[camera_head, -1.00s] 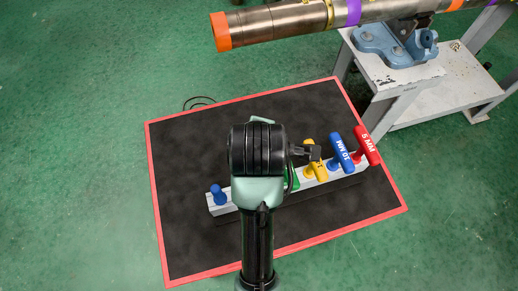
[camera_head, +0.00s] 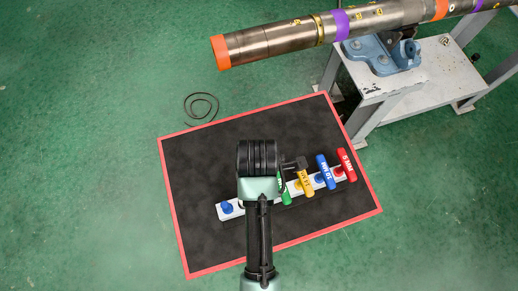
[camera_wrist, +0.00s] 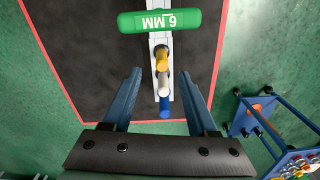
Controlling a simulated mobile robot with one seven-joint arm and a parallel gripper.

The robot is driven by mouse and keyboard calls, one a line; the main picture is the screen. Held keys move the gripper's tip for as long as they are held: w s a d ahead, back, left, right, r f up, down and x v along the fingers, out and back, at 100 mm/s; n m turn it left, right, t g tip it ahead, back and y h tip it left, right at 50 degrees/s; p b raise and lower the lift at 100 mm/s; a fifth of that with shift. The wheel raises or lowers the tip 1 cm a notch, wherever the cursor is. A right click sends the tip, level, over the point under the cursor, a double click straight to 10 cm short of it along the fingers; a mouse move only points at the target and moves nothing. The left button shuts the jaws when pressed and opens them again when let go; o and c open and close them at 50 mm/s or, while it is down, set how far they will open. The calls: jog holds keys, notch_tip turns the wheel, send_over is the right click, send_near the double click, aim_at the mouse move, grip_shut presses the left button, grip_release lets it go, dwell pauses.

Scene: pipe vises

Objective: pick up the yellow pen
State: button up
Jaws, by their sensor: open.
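The yellow pen (camera_wrist: 162,58) stands in the light holder strip (camera_wrist: 153,42) in the wrist view, between the green 6 MM handle (camera_wrist: 160,21) and a whitish pen (camera_wrist: 163,84). A blue pen (camera_wrist: 165,107) stands at the strip's near end. My gripper (camera_wrist: 162,77) is open and empty, its two blue fingers apart on either side of the pen row, with the yellow pen near the level of the fingertips. Height above the pens is hard to tell. In the head view my wrist hides the yellow pen; the blue pen (camera_head: 227,207) shows at the strip's left end.
Yellow (camera_head: 305,183), blue (camera_head: 325,172) and red (camera_head: 347,165) T-handles stand at the strip's right. The strip rests on a black red-edged mat (camera_head: 195,165). A steel pipe (camera_head: 280,42) in a vise on a grey table (camera_head: 435,75) lies beyond. A blue rack (camera_wrist: 250,115) shows right.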

notch_tip(320, 180, down, 3)
jog(key=shift+s+d+f+p, duration=0.15)
jog(key=shift+f+p, duration=0.45)
jog(key=shift+f, duration=2)
grip_shut()
